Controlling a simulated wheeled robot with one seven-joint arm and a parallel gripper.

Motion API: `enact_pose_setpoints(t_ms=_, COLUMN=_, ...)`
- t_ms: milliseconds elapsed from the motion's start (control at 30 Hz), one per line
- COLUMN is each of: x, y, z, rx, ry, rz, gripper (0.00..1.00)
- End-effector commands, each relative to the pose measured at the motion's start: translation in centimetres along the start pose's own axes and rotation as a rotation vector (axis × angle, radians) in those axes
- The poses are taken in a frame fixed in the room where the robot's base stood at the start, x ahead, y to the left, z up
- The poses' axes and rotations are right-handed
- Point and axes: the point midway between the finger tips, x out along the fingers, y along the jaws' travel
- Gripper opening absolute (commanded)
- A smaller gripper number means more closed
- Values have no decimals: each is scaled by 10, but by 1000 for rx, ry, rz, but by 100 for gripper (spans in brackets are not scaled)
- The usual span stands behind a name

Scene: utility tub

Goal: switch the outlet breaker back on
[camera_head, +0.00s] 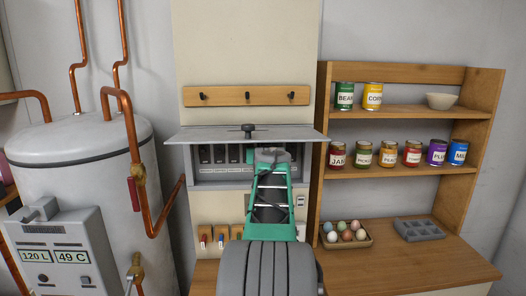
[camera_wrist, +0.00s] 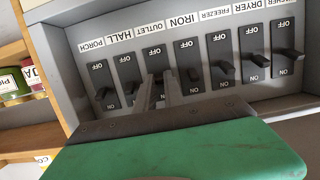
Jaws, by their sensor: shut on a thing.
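The breaker panel (camera_head: 222,174) is an open grey box on the wall, with a row of black breakers. In the wrist view each breaker has OFF at its top and ON at its bottom, with name labels above. The outlet breaker (camera_wrist: 155,56) is third from the left there, beside the iron breaker (camera_wrist: 187,53). My gripper (camera_wrist: 158,85) has its narrow fingers closed at the outlet breaker's lever. They cover most of the lever, so its position is hard to tell. In the head view my gripper (camera_head: 272,156) reaches into the panel's right part and hides the breakers there.
The panel's raised lid (camera_head: 200,134) juts out just above my gripper. A hook rail (camera_head: 225,96) is higher up. A water heater (camera_head: 80,175) with copper pipes stands left. A wooden shelf (camera_head: 400,110) with jars and cans stands right.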

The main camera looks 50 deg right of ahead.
Motion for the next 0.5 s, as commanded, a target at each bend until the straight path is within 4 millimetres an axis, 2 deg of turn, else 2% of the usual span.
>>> enact_pose_setpoints(t_ms=200, x=0, y=1, z=0, rx=0, ry=0, rz=2, gripper=0)
enact_pose_setpoints(t_ms=233, x=0, y=1, z=0, rx=0, ry=0, rz=2, gripper=15)
enact_pose_setpoints(t_ms=500, x=0, y=0, z=0, rx=0, ry=1, rz=0, gripper=35)
